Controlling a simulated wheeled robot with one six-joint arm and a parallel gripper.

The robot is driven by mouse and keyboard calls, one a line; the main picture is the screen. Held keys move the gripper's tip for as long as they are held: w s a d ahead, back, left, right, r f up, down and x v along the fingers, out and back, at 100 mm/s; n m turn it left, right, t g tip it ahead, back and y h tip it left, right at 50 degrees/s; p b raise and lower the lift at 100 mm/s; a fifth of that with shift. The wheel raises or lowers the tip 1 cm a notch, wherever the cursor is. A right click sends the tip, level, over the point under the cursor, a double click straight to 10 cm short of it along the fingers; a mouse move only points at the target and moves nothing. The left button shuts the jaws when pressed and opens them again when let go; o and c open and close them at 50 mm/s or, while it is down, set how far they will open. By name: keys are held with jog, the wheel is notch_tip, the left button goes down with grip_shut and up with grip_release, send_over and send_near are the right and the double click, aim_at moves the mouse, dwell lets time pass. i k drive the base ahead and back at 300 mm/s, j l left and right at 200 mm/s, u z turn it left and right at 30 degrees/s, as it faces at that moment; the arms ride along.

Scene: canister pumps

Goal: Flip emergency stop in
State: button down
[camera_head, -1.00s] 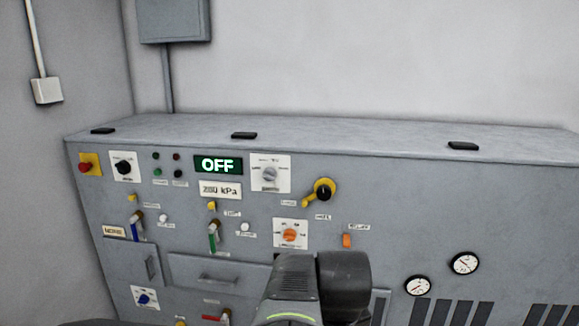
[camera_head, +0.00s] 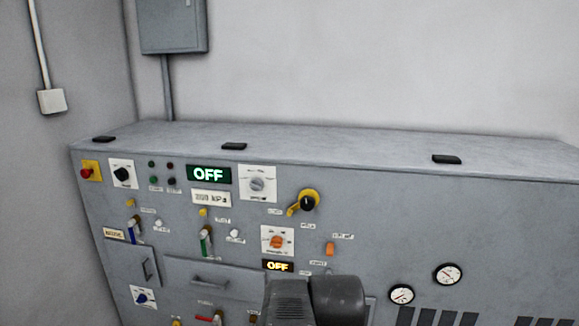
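The emergency stop is a red mushroom button on a yellow plate (camera_head: 91,171) at the upper left corner of the grey panel (camera_head: 330,205). Nothing stands in front of it. Whether the button is pressed in or out is too small to tell. Part of my arm (camera_head: 315,300) shows at the bottom centre, well to the right of and below the button. My gripper is not visible in this view.
A black knob (camera_head: 122,174) on a white plate sits just right of the button. A green OFF display (camera_head: 209,174), several switches and levers, and an amber OFF display (camera_head: 278,266) are on the panel. A wall meets the cabinet's left side.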

aim_at(85, 172)
jog(key=i, duration=0.15)
jog(key=u, duration=1.45)
